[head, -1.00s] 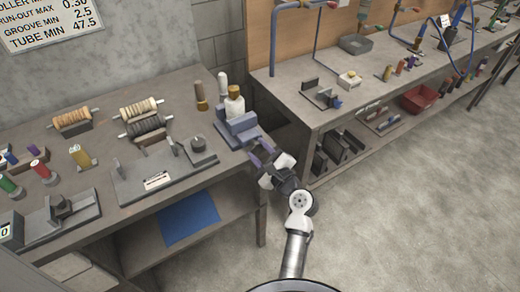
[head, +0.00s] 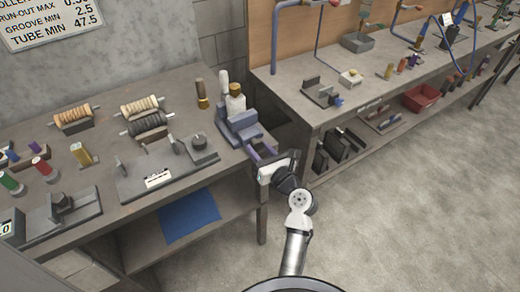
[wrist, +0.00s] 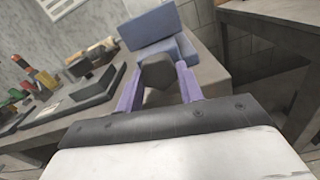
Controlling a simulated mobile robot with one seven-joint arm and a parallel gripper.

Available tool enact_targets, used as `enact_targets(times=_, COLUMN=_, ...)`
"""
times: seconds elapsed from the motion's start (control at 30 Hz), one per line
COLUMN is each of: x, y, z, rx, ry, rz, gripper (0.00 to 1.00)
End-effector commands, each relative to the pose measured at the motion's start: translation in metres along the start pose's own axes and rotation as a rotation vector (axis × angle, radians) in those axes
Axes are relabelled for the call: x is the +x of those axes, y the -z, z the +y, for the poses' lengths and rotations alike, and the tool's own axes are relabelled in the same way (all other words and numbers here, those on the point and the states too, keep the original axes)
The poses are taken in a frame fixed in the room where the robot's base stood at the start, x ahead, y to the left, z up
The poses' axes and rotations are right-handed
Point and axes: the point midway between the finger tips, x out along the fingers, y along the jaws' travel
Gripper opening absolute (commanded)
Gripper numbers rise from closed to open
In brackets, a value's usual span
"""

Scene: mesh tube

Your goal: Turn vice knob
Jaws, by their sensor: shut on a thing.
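The blue-grey vice (head: 240,125) stands at the right end of the left bench, and its blocks show at the top middle of the wrist view (wrist: 150,27). Its dark grey knob (wrist: 158,72) faces my gripper. My gripper (head: 258,150) reaches the knob from the bench's right end. In the wrist view, the two purple fingers of my gripper (wrist: 159,84) are shut on the knob, one on each side. In the head view the fingers and my wrist mostly hide the knob.
A bottle with a gold cap (head: 236,100) stands right behind the vice. Wire spools (head: 140,106) and a grey fixture plate (head: 155,178) lie further left. A second bench (head: 300,110) stands close on the right. The floor in front is clear.

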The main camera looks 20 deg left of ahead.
Motion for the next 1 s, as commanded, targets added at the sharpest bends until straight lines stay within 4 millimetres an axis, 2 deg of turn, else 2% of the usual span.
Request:
enact_targets(times=0.4, x=-0.0001, y=0.0007, z=0.0009, rx=0.203, ry=0.0, rz=0.001, gripper=0.14)
enact_targets(times=0.97, x=-0.0001, y=0.0007, z=0.0011, rx=0.235, ry=0.0, rz=0.002, gripper=0.14)
enact_targets(times=1.0, x=-0.0001, y=0.0007, z=0.0011, rx=0.235, ry=0.0, rz=0.002, gripper=0.38)
